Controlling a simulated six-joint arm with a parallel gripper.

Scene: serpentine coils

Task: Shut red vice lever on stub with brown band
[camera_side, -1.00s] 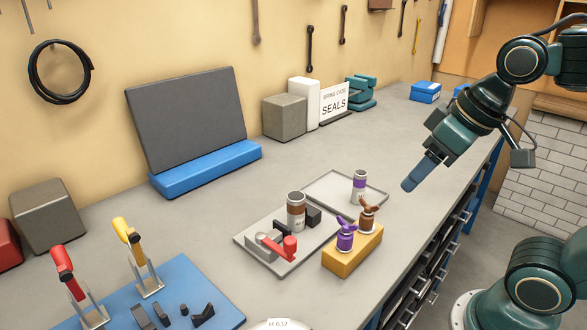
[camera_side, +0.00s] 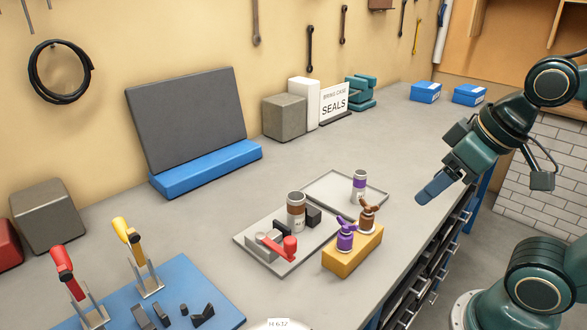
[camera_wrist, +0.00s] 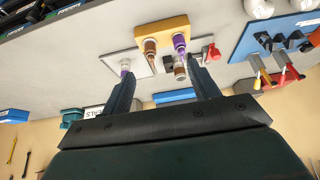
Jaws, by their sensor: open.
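The stub with the brown band (camera_side: 296,212) stands upright at the vice on a grey plate (camera_side: 248,240); it also shows in the wrist view (camera_wrist: 180,70). The red vice lever (camera_side: 289,246) lies low over the plate's front part, its thick end toward the front corner; its red end shows in the wrist view (camera_wrist: 212,52). I cannot tell how the dark jaws (camera_side: 313,214) meet the stub. My gripper (camera_side: 432,191) is open and empty, up in the air to the right of the plate; its two fingers (camera_wrist: 163,72) are apart in the wrist view.
A yellow block (camera_side: 350,257) with a purple and a brown winged fitting stands just right of the plate. A purple-banded stub (camera_side: 359,187) stands on a tray behind. A blue board (camera_side: 180,285) with red and yellow levers lies front left.

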